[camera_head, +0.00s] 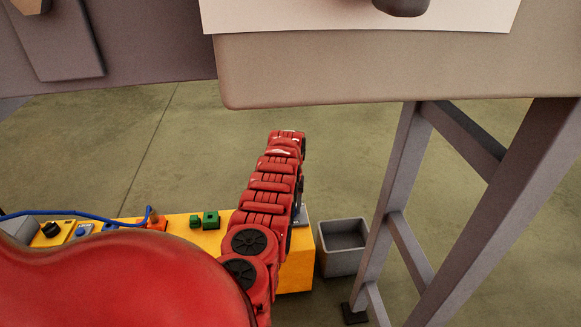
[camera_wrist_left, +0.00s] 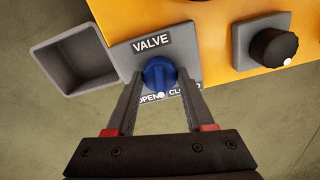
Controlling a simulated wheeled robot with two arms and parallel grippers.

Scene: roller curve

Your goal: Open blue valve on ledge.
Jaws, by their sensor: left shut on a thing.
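The blue valve (camera_wrist_left: 158,74) is a round knob on a grey plate (camera_wrist_left: 124,52) marked VALVE, at the end of the yellow ledge (camera_wrist_left: 170,12). A white mark on the knob's lower edge points between the words OPEN and CLOSED, close to the end of OPEN. My left gripper (camera_wrist_left: 158,82) is shut on the knob, one finger on each side. In the head view my red left arm hides the valve, while a bit of grey plate (camera_head: 301,215) shows at the ledge's right end. My right gripper is not in view.
A grey open bin (camera_head: 342,246) stands beside the ledge's right end, next to a grey metal stand (camera_head: 397,160). A black knob (camera_wrist_left: 274,48) sits right of the valve. Green blocks (camera_head: 210,220) and a blue cable (camera_head: 75,212) lie farther left. A panel (camera_head: 350,70) overhangs above.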

